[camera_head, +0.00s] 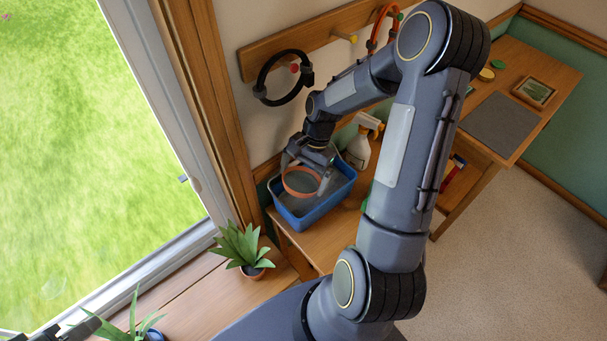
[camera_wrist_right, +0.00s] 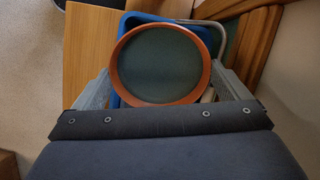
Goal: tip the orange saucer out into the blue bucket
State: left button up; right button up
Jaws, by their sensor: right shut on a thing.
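The orange saucer (camera_head: 300,196) is held over the blue bucket (camera_head: 322,212) in the head view. In the right wrist view the orange saucer (camera_wrist_right: 160,102) faces the camera as a full circle, with an orange rim around a dark grey-green middle. I cannot tell whether anything lies in it. My right gripper (camera_head: 304,174) is shut on the saucer, with a finger at each side of it. The blue bucket (camera_wrist_right: 128,22) shows behind the saucer in the wrist view, mostly hidden. A dark part at the lower left edge, perhaps my left gripper (camera_head: 77,329), is mostly cut off.
The bucket stands on a wooden bench by the window. A spray bottle (camera_head: 359,148) stands close behind it to the right. A potted plant (camera_head: 243,250) is in front on the sill. Black headphones (camera_head: 283,78) hang on the peg rail (camera_head: 310,35) above. A desk (camera_head: 535,70) is farther right.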

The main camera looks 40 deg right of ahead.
jog(key=shift+r+y+p, duration=0.15)
jog(key=shift+y+p, duration=0.15)
jog(key=shift+d+r+y, duration=0.1)
jog(key=shift+r+y, duration=0.1)
jog(key=shift+y, duration=0.3)
jog(key=shift+d+f, duration=0.1)
dwell(1.2)
jog(key=shift+d+y+p, duration=0.15)
jog(key=shift+y+p, duration=0.15)
jog(key=shift+y, duration=0.1)
jog(key=shift+r, duration=0.2)
dwell(0.5)
